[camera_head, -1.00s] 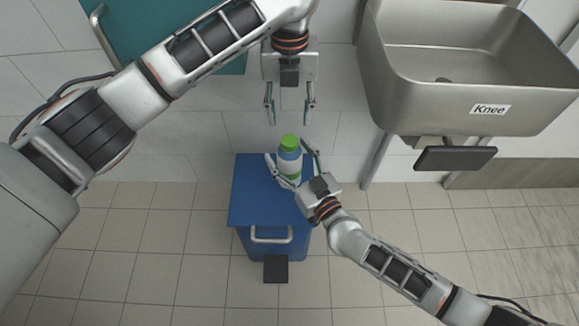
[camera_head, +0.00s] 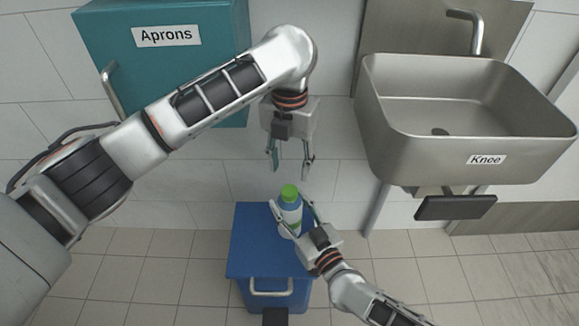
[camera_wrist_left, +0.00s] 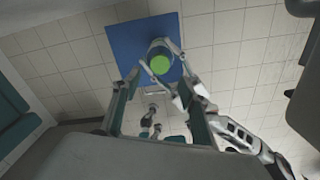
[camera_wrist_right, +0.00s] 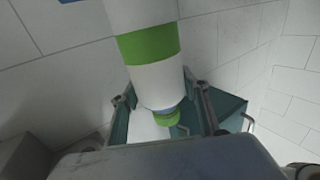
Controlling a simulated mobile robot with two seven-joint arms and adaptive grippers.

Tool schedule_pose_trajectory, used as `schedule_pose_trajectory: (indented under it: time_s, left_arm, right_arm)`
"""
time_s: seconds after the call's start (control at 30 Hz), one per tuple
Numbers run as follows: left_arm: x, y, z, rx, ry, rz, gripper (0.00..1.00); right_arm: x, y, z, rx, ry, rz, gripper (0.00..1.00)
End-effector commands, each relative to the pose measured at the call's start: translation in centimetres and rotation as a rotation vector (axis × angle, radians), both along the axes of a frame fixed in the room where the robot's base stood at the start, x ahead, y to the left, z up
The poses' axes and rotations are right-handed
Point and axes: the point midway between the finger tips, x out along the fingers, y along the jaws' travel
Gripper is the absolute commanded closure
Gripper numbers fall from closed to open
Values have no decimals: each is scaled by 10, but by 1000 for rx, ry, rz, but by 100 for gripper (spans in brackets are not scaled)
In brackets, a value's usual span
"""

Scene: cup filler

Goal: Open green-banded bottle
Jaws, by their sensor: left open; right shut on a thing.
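The bottle (camera_head: 291,214) is white with a blue shoulder, a green band and a green cap (camera_head: 289,191). My right gripper (camera_head: 294,217) is shut around its body, and the cap is still on. The bottle is upright over the blue bin; I cannot tell whether it touches the lid. In the right wrist view the green band (camera_wrist_right: 149,44) is close, with the cap (camera_wrist_right: 166,118) pointing down the picture. My left gripper (camera_head: 291,175) points down, open and empty, just above the cap. In the left wrist view the cap (camera_wrist_left: 161,63) shows beyond the open fingers (camera_wrist_left: 158,84).
The blue bin (camera_head: 250,262) with a handle stands below the bottle. A steel sink (camera_head: 440,140) labelled Knee, with a black knee plate (camera_head: 455,206), is to the right. A teal Aprons cabinet (camera_head: 165,75) hangs behind my left arm. Tiled floor is free around the bin.

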Motion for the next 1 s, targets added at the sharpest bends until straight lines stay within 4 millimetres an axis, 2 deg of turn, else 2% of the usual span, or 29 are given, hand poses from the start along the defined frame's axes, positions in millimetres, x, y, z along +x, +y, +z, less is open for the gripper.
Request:
schedule_pose_trajectory:
  time_s: [0.17, 0.43, 0.6, 0.97, 1.0]
  left_arm:
    - [-1, 0, -17, 1, 4, -17, 57]
    - [-1, 1, -57, 1, 4, -15, 57]
    - [0, 0, -73, 1, 2, -15, 57]
    - [0, 0, -80, 1, 1, -16, 57]
    - [0, 0, -80, 1, 1, -16, 60]
  right_arm:
    - [0, 0, 0, -1, 0, 0, 100]
    - [0, 0, 0, -1, 0, 0, 100]
    - [0, 0, 0, -1, 0, 0, 100]
    - [0, 0, 0, -1, 0, 0, 100]
    - [0, 0, 0, -1, 0, 0, 100]
